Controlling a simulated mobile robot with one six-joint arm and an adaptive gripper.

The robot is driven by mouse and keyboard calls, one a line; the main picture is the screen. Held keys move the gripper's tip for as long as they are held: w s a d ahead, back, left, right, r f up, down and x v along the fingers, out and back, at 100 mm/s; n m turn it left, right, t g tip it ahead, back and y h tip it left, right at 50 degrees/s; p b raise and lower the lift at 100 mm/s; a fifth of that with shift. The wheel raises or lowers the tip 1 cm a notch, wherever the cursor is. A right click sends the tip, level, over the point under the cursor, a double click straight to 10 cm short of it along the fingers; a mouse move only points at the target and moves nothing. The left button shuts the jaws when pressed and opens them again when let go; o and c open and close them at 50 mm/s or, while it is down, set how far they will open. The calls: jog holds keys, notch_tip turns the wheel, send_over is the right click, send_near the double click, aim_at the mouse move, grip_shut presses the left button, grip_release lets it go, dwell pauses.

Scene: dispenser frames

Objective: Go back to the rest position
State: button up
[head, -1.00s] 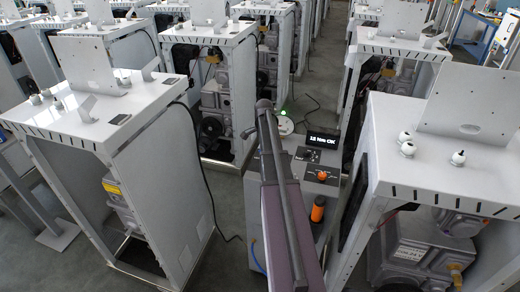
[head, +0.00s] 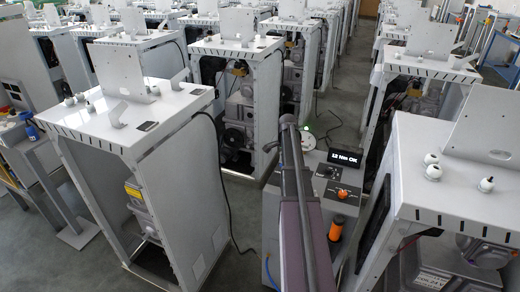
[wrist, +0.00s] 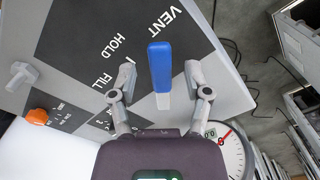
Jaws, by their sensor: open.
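My gripper (wrist: 160,84) shows in the wrist view with its two fingers spread apart. A blue lever handle (wrist: 160,66) on a grey stem lies in the gap between them, with space visible on both sides. I cannot tell its depth relative to the fingertips. The handle is over a dark and grey panel (wrist: 75,35) marked VENT, HOLD and FILL. In the head view my arm reaches forward over the grey console (head: 335,190), and its gripper cannot be made out there.
A round dial gauge (wrist: 232,150) is right of my gripper, and an orange knob (wrist: 37,117) is at lower left. The console carries a lit display (head: 345,158) reading "12 Nm OK". White dispenser frames (head: 130,110) stand close on both sides, with narrow floor aisles between.

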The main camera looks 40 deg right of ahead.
jog(key=shift+a, duration=0.1)
jog(key=s+a+n, duration=0.4)
jog(key=a+n, duration=0.2)
jog(key=a, duration=0.9)
jog(key=s+a+n, duration=0.4)
jog(key=a+n, duration=0.3)
jog(key=a, duration=0.8)
jog(key=s+a+n, duration=0.4)
jog(key=a+n, duration=0.2)
jog(key=a, duration=0.9)
jog(key=shift+s+n, duration=0.3)
jog(key=shift+s, duration=0.1)
dwell(0.9)
